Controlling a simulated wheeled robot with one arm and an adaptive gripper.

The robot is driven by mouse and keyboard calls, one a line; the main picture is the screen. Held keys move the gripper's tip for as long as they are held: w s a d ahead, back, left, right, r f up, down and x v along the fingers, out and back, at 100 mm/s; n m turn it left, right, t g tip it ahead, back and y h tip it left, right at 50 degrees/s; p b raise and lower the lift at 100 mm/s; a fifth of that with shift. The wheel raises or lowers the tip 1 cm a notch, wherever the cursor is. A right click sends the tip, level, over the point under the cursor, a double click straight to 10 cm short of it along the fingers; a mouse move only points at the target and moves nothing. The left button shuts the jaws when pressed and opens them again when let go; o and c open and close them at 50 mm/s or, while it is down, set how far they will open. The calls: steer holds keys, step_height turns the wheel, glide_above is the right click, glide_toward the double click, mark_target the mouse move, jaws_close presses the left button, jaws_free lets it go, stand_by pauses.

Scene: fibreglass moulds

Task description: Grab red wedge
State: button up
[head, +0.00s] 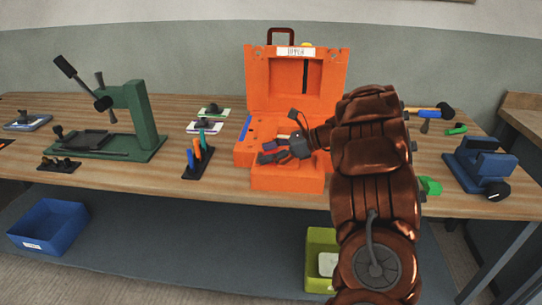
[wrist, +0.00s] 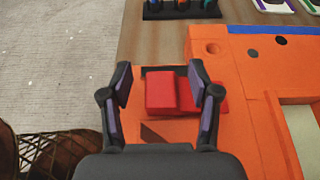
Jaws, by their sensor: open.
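The red wedge (wrist: 160,93) sits in a dark-edged recess of the orange case in the wrist view. A second red face (wrist: 186,94) adjoins it on the right; I cannot tell whether it is the same piece. I cannot tell whether the fingertips are down at the wedge's height. In the head view my gripper (head: 266,152) is over the front of the orange case (head: 290,182), and I cannot make out the wedge there.
The case's lid (head: 262,85) stands open behind my gripper. A rack with coloured handles (head: 197,160) stands left of the case, and a green press (head: 140,115) farther left. A blue vise (head: 480,165) is at the right. Bare bench (head: 225,165) shows between rack and case.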

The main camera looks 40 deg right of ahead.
steer(key=shift+w+a+f, duration=0.1)
steer(key=shift+a, duration=0.05)
steer(key=shift+c, duration=0.2)
jaws_close()
stand_by(0.3)
